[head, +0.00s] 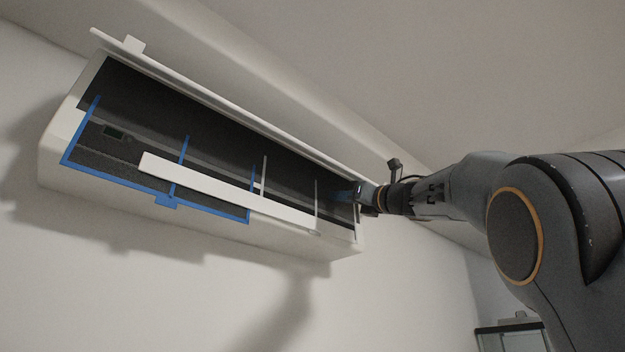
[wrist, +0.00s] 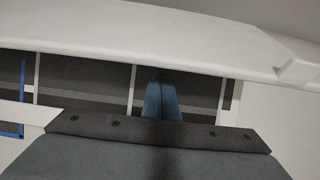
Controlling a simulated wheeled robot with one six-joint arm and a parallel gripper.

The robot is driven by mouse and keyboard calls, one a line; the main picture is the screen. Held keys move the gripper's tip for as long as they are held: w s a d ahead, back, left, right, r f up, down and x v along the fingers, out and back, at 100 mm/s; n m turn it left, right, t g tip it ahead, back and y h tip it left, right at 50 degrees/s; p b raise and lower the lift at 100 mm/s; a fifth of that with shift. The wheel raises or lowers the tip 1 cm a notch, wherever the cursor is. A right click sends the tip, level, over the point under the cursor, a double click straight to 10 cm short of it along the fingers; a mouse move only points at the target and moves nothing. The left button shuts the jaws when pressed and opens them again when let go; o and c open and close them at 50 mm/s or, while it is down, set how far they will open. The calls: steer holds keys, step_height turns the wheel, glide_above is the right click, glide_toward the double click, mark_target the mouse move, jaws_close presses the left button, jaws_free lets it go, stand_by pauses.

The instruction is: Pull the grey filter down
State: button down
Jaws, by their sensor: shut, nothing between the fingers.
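The grey filter (head: 317,200) sits in the right half of the open wall unit, a dark mesh with thin light grey ribs. In the wrist view the grey filter (wrist: 85,88) spans the opening behind my fingers. My gripper (head: 340,194) is at the right end of the unit, its blue fingertips in front of or just inside the opening. In the wrist view my gripper (wrist: 161,85) is shut and empty, its tips near the filter's upper part, between two ribs. I cannot tell whether they touch it. The filter's lower edge is partly hidden by a white louver and my gripper body.
A blue-framed filter (head: 168,190) fills the left half. The white louver (head: 225,192) crosses the lower front. The raised white cover (head: 220,105) runs along the top; it is close above my fingers in the wrist view (wrist: 130,40). The air below the unit is free.

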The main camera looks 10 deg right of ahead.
mark_target(328, 212)
steer(key=shift+w+a, duration=0.25)
steer(key=shift+w, duration=0.2)
stand_by(0.3)
steer(key=shift+f+b, duration=2.35)
steer(key=shift+b, duration=0.15)
steer(key=shift+s+d+r+b, duration=0.1)
steer(key=shift+s+d+b, duration=0.2)
steer(key=shift+s, duration=0.2)
steer(key=shift+s, duration=0.1)
stand_by(0.3)
steer(key=shift+s+d+f+b, duration=0.35)
steer(key=shift+f+b, duration=0.3)
steer(key=shift+b, duration=0.25)
steer(key=shift+s+d+f+b, duration=0.2)
steer(key=shift+s+f+b, duration=0.25)
steer(key=shift+f+b, duration=0.35)
steer(key=shift+s+d+f+b, duration=0.35)
steer(key=shift+f+b, duration=0.2)
steer(key=shift+b, duration=0.45)
